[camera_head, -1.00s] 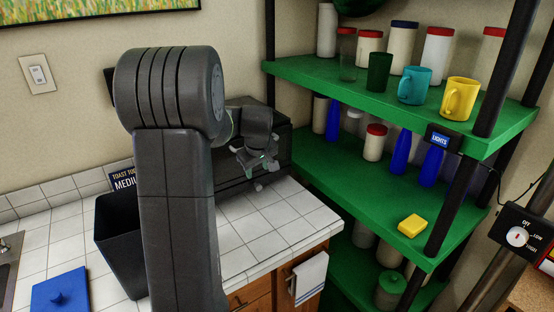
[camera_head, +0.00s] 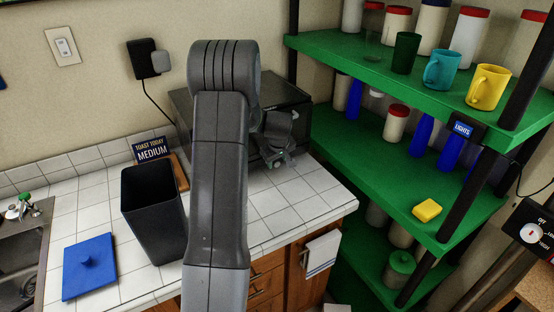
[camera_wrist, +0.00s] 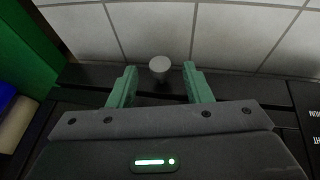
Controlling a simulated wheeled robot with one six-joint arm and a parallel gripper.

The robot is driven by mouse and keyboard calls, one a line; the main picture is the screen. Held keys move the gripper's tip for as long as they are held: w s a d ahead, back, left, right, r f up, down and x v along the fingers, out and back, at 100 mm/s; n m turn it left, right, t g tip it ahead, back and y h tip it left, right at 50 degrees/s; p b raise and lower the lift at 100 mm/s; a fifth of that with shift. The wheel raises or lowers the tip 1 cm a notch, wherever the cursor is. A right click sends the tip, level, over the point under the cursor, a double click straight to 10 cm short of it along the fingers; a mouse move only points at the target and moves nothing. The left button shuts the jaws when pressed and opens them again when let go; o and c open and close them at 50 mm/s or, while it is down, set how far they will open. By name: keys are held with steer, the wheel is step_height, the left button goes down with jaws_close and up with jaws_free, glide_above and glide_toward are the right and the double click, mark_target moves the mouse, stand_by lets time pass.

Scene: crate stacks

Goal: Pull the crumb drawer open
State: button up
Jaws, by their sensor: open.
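The dark toaster oven (camera_head: 296,95) stands on the tiled counter against the wall, partly hidden behind my arm. My gripper (camera_head: 281,161) is low at its front, near the counter. In the wrist view its two green fingers (camera_wrist: 160,82) are apart. A round pale grey knob (camera_wrist: 159,64) shows between the fingertips, with a gap on both sides. The knob sits at the low dark front edge (camera_wrist: 85,78) of the oven, above the tiles. The crumb drawer's outline cannot be made out, so I cannot tell how far it is out.
A black bin (camera_head: 150,205), a blue lid (camera_head: 90,262) and a "TOAST TODAY MEDIUM" sign (camera_head: 151,149) are on the counter at left. A green shelf (camera_head: 400,165) with jars and mugs rises close on the right. A towel (camera_head: 322,252) hangs on the cabinet front.

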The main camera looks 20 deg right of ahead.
steer(key=shift+w+d+f, duration=0.1)
steer(key=shift+w+f, duration=0.2)
steer(key=shift+f, duration=0.35)
jaws_close()
steer(key=shift+s+f+b, duration=0.1)
steer(key=shift+s+b, duration=0.2)
steer(key=shift+s, duration=0.15)
steer(key=s+b, duration=0.3)
steer(key=s, duration=0.3)
steer(key=s+d+b, duration=0.1)
steer(key=s+b, duration=0.3)
steer(key=s, duration=0.2)
steer(key=s+b, duration=0.3)
steer(key=s, duration=0.3)
steer(key=shift+s+d, duration=0.2)
steer(key=shift+d, duration=0.1)
steer(key=shift+s+b, duration=0.45)
steer(key=shift+s, duration=0.3)
